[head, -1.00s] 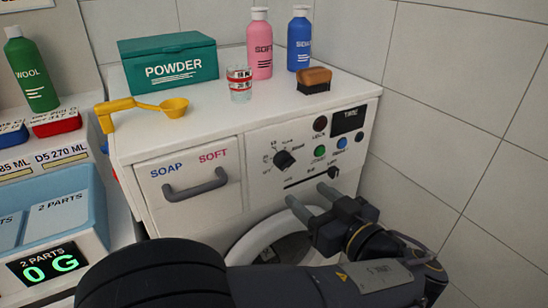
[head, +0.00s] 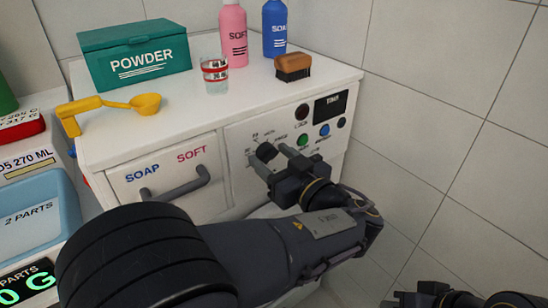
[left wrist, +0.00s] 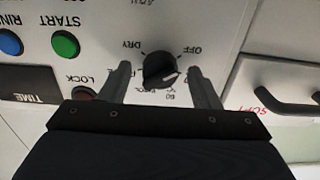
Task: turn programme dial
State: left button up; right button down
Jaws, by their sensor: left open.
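The black programme dial (head: 266,152) is on the white washing machine's front panel, right of the soap drawer. In the left wrist view the dial (left wrist: 161,70) sits between my two fingers, with a pale pointer mark on its face and OFF and DRY printed nearby. My left gripper (head: 268,161) is open at the dial, one finger on each side, with gaps visible. I cannot tell how deep the fingertips reach. Part of what looks like my right gripper (head: 432,297) shows at the bottom right edge; its fingers are not clear.
The start button (head: 303,141), blue button (head: 324,130) and TIME display (head: 330,107) are right of the dial. The drawer handle (head: 176,186) juts out at left. A powder box (head: 137,58), yellow scoop (head: 146,104), glass (head: 215,76) and brush (head: 293,67) stand on top.

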pick_arm(q)
jog(key=shift+c, duration=0.3)
jog(key=c, duration=0.9)
jog(key=shift+c, duration=0.2)
